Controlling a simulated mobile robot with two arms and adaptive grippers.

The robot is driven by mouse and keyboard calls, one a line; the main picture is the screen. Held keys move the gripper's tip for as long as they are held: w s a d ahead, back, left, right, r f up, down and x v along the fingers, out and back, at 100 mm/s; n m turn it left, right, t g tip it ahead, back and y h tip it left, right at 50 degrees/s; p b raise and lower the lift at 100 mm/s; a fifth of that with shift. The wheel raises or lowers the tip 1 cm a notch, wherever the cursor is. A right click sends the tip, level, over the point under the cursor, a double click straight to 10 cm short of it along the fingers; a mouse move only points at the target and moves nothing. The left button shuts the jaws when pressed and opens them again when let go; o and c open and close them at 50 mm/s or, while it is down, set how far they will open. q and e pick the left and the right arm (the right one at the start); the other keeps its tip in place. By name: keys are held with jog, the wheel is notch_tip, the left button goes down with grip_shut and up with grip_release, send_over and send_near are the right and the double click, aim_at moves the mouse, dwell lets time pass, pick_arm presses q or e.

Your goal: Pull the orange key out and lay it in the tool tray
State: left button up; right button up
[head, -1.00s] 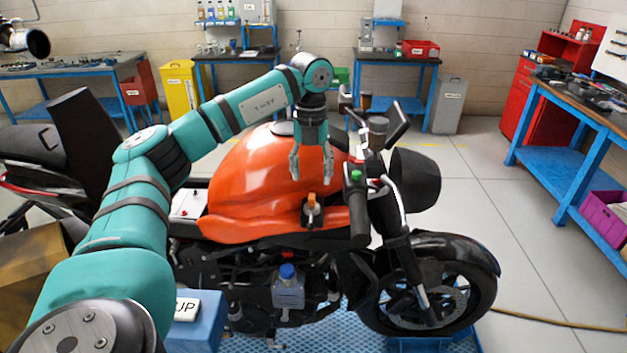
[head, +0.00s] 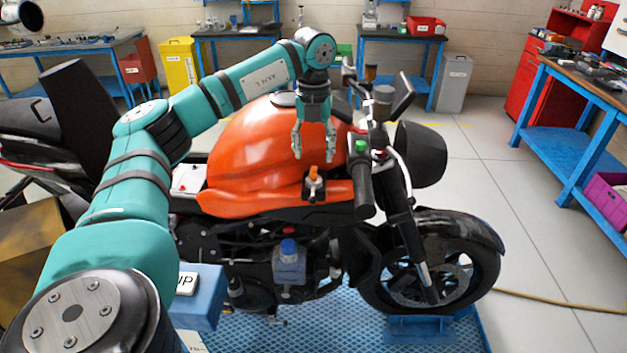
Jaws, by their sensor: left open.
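The orange key (head: 313,172) stands upright in a dark holder on the near side of the motorcycle's orange body. My left gripper (head: 314,158) points down just above the key, with its two fingers apart and nothing between them. Its fingertips are close to the key's top; I cannot tell whether they touch it. I cannot make out a tool tray for certain.
The motorcycle (head: 262,150) stands on a blue grated platform (head: 350,335). Its handlebar grip (head: 363,195) with a green button is just right of the key. A blue box (head: 205,310) with a white label is at the lower left. Blue benches line the back and right.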

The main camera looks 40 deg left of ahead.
aim_at(314, 168)
pick_arm(q)
notch_tip(314, 168, down, 5)
jog(key=shift+f+b, duration=0.1)
jog(key=shift+b, duration=1.1)
jog(key=shift+f, duration=0.35)
jog(key=shift+r, duration=0.1)
pick_arm(e)
jog(key=f, duration=0.1)
jog(key=s+f, duration=0.1)
jog(key=f, duration=0.1)
jog(key=shift+s+d+f, duration=0.25)
jog(key=shift+s+f, duration=0.1)
jog(key=shift+w+r, duration=0.1)
jog(key=shift+w, duration=0.05)
jog(key=shift+r, duration=0.15)
jog(key=shift+a, duration=0.25)
pick_arm(q)
jog(key=shift+p, duration=0.35)
pick_arm(e)
jog(key=shift+w+r, duration=0.1)
jog(key=shift+r, duration=0.1)
